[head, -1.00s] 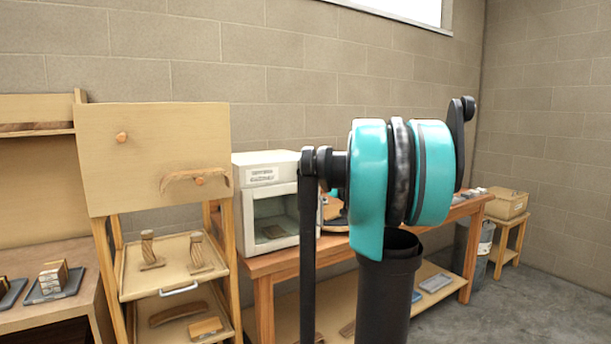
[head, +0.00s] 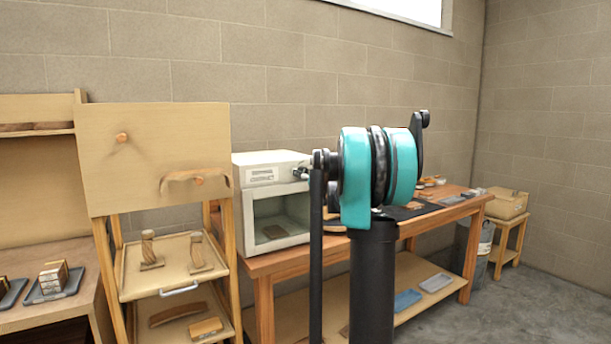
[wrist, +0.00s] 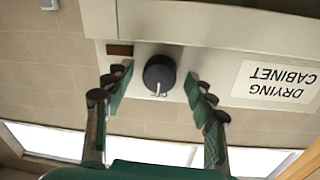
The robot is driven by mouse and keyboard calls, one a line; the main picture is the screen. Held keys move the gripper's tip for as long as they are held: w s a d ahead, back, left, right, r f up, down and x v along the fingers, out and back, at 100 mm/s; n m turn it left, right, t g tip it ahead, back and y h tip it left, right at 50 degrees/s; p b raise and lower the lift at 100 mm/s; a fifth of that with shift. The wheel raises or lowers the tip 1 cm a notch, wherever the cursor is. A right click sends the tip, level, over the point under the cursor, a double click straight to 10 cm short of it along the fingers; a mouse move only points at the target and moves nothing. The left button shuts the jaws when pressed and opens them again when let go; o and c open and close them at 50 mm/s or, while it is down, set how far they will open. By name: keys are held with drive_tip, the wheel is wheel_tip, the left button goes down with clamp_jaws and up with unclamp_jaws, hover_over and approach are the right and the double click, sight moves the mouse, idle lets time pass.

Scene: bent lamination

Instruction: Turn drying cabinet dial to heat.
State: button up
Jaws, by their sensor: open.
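The drying cabinet (head: 276,208) is a white box with a glass front, standing on the left end of the wooden workbench. In the wrist view, which is upside down, its black round dial (wrist: 159,74) has a white pointer mark on the panel beside the "DRYING CABINET" label (wrist: 278,85). My gripper (wrist: 158,84) is open, with one green finger on each side of the dial. In the head view my arm hides part of the cabinet's right side, and the gripper is mostly hidden.
The workbench (head: 262,262) has several small items on its right part. A wooden rack (head: 120,262) with sample pieces stands left of the cabinet. A small stool with a cardboard box (head: 505,203) is at the far right. Open floor (head: 520,300) lies at the right front.

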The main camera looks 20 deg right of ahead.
drive_tip(key=c, duration=1.2)
drive_tip(key=shift+o, duration=0.2)
drive_tip(key=shift+m, duration=0.3)
drive_tip(key=m, duration=0.8)
drive_tip(key=m+g+y, duration=0.1)
drive_tip(key=m, duration=0.7)
drive_tip(key=shift+d+r, duration=0.1)
drive_tip(key=shift+m, duration=0.4)
